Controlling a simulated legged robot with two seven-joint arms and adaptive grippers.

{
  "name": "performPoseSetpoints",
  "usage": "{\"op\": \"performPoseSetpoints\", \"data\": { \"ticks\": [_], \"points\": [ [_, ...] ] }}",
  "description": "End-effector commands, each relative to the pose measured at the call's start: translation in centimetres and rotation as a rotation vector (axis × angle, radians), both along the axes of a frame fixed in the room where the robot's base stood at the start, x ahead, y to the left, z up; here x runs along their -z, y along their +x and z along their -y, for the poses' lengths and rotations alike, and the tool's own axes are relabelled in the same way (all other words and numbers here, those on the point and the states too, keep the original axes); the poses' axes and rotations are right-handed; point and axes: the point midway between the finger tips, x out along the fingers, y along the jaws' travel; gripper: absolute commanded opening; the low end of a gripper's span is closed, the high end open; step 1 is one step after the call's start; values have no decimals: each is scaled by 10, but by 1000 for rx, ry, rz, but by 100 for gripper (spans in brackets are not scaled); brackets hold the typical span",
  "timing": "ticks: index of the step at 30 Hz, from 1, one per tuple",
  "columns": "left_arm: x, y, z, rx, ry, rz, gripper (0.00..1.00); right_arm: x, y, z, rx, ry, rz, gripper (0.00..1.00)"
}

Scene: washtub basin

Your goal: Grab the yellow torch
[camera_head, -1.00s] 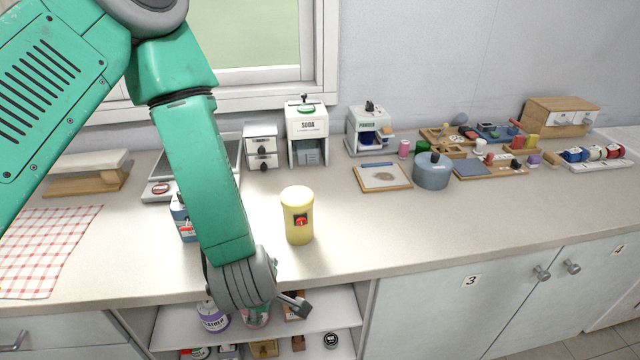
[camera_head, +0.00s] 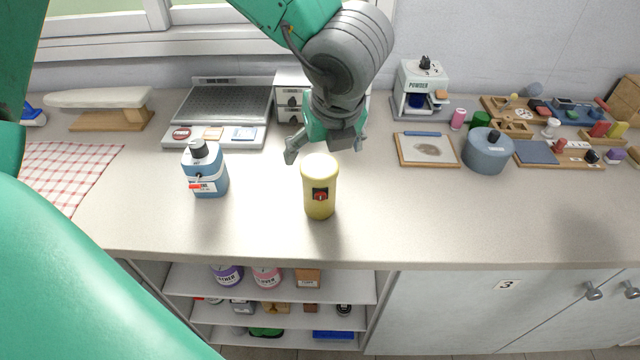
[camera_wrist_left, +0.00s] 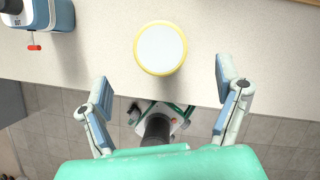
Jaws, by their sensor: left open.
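The yellow torch (camera_head: 320,192) stands upright on the counter near its front edge, with a red switch on a black patch on its side. In the left wrist view I see it from above as a pale round top with a yellow rim (camera_wrist_left: 160,48). My left gripper (camera_head: 325,152) is open and empty. In the head view it is above and just behind the torch top. In the left wrist view its two fingers (camera_wrist_left: 164,97) are spread wide, with the torch ahead of and between their lines, apart from both. My right gripper is not in view.
A blue bottle (camera_head: 206,170) stands left of the torch. A scale (camera_head: 218,112) and drawer unit (camera_head: 291,95) are behind. A framed picture (camera_head: 427,149) and blue-grey pot (camera_head: 487,152) are at right. Shelves (camera_head: 270,313) lie below the counter. The counter around the torch is clear.

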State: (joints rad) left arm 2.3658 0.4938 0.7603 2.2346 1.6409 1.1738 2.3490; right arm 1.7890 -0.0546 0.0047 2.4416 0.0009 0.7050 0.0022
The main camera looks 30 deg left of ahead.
Motion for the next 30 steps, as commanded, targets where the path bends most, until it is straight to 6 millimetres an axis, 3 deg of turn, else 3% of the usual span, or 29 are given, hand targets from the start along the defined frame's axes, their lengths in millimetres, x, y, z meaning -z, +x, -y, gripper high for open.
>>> {"op": "performPoseSetpoints", "data": {
  "ticks": [3,11,19,29,30],
  "points": [
    [21,5,-5,0,0,-3,85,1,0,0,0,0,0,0],
    [38,9,-9,4,4,0,85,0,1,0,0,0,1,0],
    [75,16,-24,2,2,-2,85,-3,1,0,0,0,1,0],
    [82,18,-26,4,1,2,85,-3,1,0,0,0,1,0],
    [82,18,-26,4,1,2,74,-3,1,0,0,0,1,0]
  ]
}}
